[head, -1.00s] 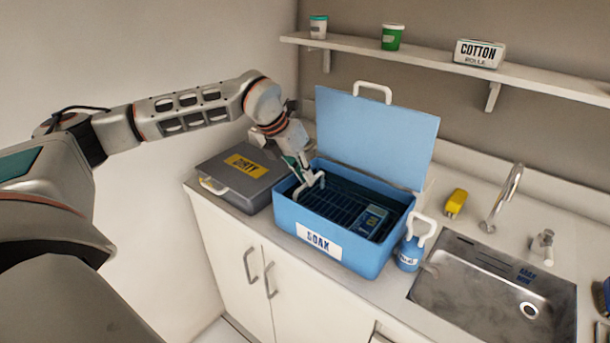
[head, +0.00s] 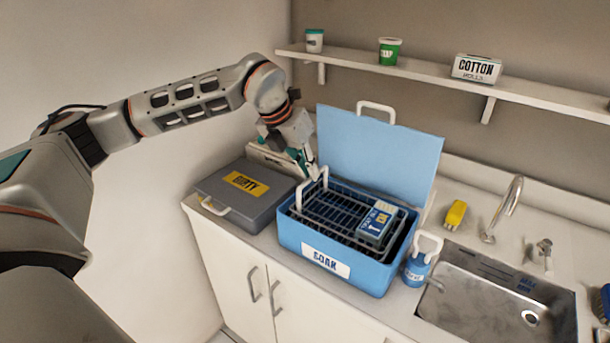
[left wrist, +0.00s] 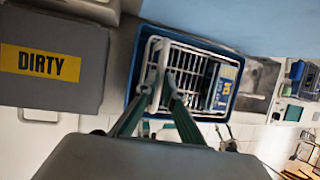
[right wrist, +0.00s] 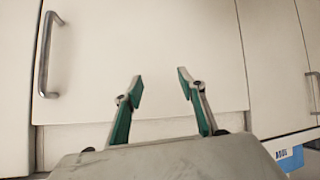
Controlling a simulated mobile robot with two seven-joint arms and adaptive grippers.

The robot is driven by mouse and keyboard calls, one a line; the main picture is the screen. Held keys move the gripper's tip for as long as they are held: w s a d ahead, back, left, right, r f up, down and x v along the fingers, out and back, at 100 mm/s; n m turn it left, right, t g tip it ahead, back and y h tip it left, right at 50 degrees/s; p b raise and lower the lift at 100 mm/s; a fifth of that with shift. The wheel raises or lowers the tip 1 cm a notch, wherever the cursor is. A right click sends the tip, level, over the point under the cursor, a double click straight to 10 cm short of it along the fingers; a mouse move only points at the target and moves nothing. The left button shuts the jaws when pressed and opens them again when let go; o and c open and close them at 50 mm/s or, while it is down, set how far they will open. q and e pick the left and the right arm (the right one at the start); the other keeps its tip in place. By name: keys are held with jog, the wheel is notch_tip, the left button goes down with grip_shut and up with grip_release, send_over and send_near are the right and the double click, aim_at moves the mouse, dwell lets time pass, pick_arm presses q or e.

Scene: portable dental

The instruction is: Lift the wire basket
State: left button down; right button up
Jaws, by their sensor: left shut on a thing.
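The wire basket (head: 325,210) is in the blue SOAK box (head: 300,240), its top at about rim height. A blue labelled pack (head: 378,222) lies in its right end. My left gripper (head: 315,176) is shut on the basket's white handle (head: 299,196) at its left end. In the left wrist view the fingers (left wrist: 161,88) close over this handle, with the basket (left wrist: 188,64) below. My right gripper (right wrist: 160,82) is open and empty in front of white cabinet doors; the head view does not show it.
The box's blue lid (head: 375,150) stands open behind. A grey DIRTY case (head: 225,190) sits close on the left. A blue bottle (head: 416,268) with a white handle and the sink (head: 480,295) are on the right. A shelf (head: 420,75) runs along the wall above.

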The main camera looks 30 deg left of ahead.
pick_arm(q)
jog(key=shift+w+r, duration=0.15)
jog(key=shift+r, duration=0.2)
pick_arm(e)
jog(key=shift+s+d+f, duration=0.25)
jog(key=shift+d+f, duration=0.1)
jog(key=shift+f, duration=0.1)
pick_arm(q)
jog(key=c, duration=2.2)
grip_release()
jog(key=shift+o, duration=0.2)
pick_arm(e)
jog(key=shift+a+r, duration=0.2)
jog(key=shift+a, duration=0.1)
pick_arm(q)
jog(key=shift+f, duration=0.1)
jog(key=v, duration=1.2)
jog(key=shift+a, duration=0.1)
